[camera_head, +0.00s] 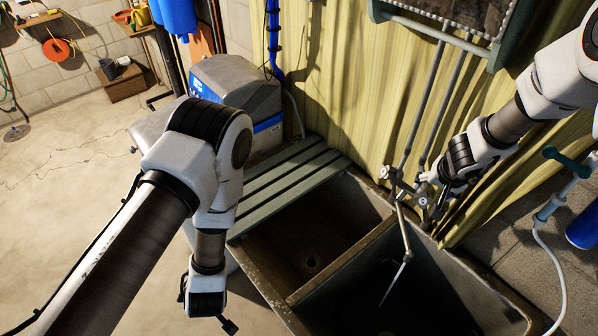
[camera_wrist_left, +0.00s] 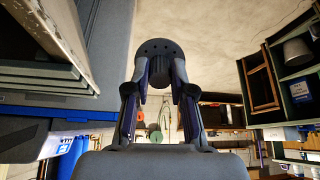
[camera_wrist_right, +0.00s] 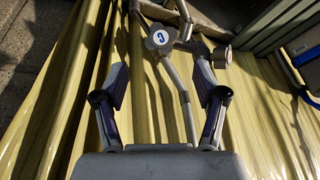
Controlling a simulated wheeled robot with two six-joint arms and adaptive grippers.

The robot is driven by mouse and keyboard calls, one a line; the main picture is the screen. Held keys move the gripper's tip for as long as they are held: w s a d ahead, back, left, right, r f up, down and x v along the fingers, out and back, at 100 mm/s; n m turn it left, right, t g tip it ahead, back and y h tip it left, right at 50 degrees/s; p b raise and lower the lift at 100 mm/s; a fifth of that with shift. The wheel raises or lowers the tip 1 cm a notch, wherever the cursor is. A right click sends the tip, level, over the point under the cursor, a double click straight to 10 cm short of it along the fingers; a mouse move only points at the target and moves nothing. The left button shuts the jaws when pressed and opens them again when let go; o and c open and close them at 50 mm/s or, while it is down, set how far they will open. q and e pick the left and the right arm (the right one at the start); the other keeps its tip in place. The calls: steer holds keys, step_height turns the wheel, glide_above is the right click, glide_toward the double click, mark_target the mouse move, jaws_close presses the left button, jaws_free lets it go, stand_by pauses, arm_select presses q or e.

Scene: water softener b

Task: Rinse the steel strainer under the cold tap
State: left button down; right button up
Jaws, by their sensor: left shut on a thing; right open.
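My left gripper (camera_head: 206,308) is low beside the left end of the sink (camera_head: 292,297), outside its basins. In the left wrist view its fingers (camera_wrist_left: 160,85) are closed on a grey round piece with small holes, which looks like the strainer (camera_wrist_left: 157,49). In the head view the strainer cannot be made out. My right gripper (camera_head: 443,192) is open, close to the tap (camera_head: 396,199) at the back of the sink.
The sink has two basins parted by a wall (camera_head: 342,259). A slatted board (camera_head: 285,187) covers its left end. A grey and blue unit (camera_head: 238,88) stands behind. A green-handled valve with a hose (camera_head: 558,195) is at the right. The floor at left is mostly clear.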

mark_target(425, 198)
arm_select(q)
steer(key=shift+a+f+b, duration=0.1)
steer(key=shift+f+b, duration=0.3)
steer(key=shift+f, duration=0.05)
arm_select(e)
steer(key=x, duration=0.7)
steer(key=shift+w+a+f, duration=0.15)
steer(key=shift+f, duration=0.2)
steer(key=shift+w+f, duration=0.15)
steer(key=shift+f, duration=0.2)
steer(key=shift+r, duration=0.1)
